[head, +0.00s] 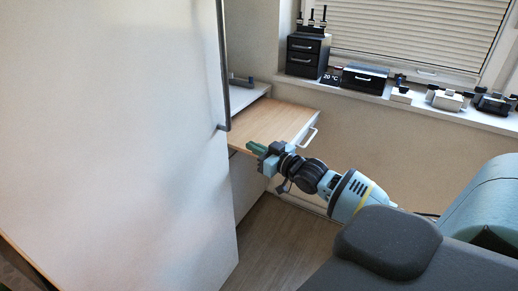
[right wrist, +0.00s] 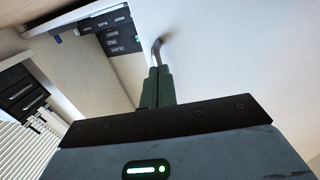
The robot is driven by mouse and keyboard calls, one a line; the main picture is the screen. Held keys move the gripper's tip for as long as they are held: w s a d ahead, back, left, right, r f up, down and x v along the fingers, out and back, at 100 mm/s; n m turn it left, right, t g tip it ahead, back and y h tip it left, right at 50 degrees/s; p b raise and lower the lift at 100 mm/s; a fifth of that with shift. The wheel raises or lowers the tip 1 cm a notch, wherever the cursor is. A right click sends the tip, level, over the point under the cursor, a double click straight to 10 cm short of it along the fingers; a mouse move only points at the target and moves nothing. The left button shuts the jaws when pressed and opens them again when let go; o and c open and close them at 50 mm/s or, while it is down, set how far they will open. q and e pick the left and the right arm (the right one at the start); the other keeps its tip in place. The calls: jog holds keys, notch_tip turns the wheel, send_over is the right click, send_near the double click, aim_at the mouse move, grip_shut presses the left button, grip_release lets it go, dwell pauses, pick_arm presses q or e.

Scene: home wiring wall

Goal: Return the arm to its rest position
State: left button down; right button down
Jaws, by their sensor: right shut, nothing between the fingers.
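My right arm reaches in from the lower right of the head view. Its gripper (head: 254,147) is shut and empty, in front of the front edge of a wooden-topped counter (head: 262,122). In the right wrist view the green fingers (right wrist: 155,88) are together with nothing between them. Beyond their tips a bent metal handle (right wrist: 158,48) shows on a pale panel; I cannot tell whether the fingers touch it. My left gripper is not in view.
A large white door (head: 110,130) with a long dark handle (head: 224,70) fills the left. A white handle (head: 311,137) is on the counter's right side. A windowsill (head: 420,103) holds black drawer boxes (head: 305,55) and small devices. Floor (head: 285,245) shows clear below the arm.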

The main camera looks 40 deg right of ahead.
jog(key=shift+s+d, duration=0.15)
jog(key=shift+s, duration=0.35)
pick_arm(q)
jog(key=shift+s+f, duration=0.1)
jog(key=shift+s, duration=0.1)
